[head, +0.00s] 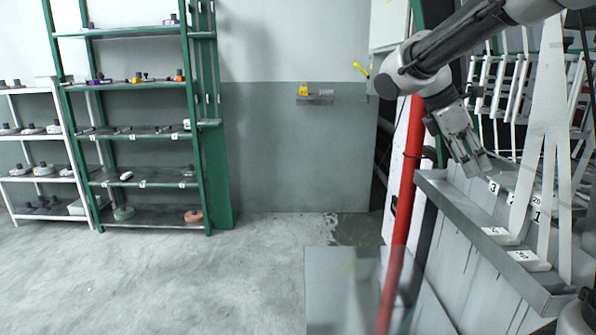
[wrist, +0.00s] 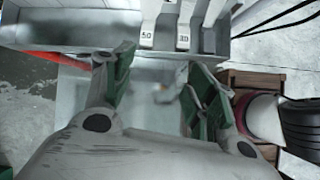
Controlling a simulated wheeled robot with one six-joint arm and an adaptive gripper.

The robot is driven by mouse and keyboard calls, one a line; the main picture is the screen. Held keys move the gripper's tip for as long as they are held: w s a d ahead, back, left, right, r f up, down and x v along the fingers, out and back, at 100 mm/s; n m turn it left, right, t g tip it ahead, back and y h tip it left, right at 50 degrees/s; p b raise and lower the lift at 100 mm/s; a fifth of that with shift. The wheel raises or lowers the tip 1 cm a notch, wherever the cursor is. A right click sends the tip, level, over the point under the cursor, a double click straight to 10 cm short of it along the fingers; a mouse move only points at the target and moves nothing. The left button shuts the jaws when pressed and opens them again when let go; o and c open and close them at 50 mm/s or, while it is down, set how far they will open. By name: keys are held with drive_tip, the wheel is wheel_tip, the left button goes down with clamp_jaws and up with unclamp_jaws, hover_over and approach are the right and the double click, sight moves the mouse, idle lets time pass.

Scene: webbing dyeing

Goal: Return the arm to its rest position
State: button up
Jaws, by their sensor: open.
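My arm reaches in from the upper right of the head view and bends down to my gripper (head: 474,165). My gripper hangs just above the back end of a grey metal trough (head: 470,222), beside white webbing strips (head: 545,130). In the wrist view my gripper (wrist: 158,72) has its two green-padded fingers spread wide apart, with nothing held between them. Whether a fingertip touches the trough cannot be told.
Numbered white tags (head: 523,256) sit along the trough. A red post (head: 403,200) stands left of it. A green shelf (head: 140,131) and a white shelf (head: 35,159) hold small items at the left. The concrete floor (head: 220,275) between is clear. The wrist view shows a wooden crate (wrist: 262,80) at right.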

drive_tip(key=s+f+m+t+y, duration=0.2)
drive_tip(key=s+f+m+y, duration=0.1)
drive_tip(key=s+m, duration=0.4)
drive_tip(key=s+f+m+t+y, duration=0.2)
drive_tip(key=s+f+m+y, duration=0.1)
drive_tip(key=s+m, duration=0.5)
drive_tip(key=s+y, duration=0.1)
drive_tip(key=s, duration=0.2)
drive_tip(key=shift+s+m, duration=0.3)
drive_tip(key=shift+s, duration=0.05)
drive_tip(key=shift+s+f, duration=0.1)
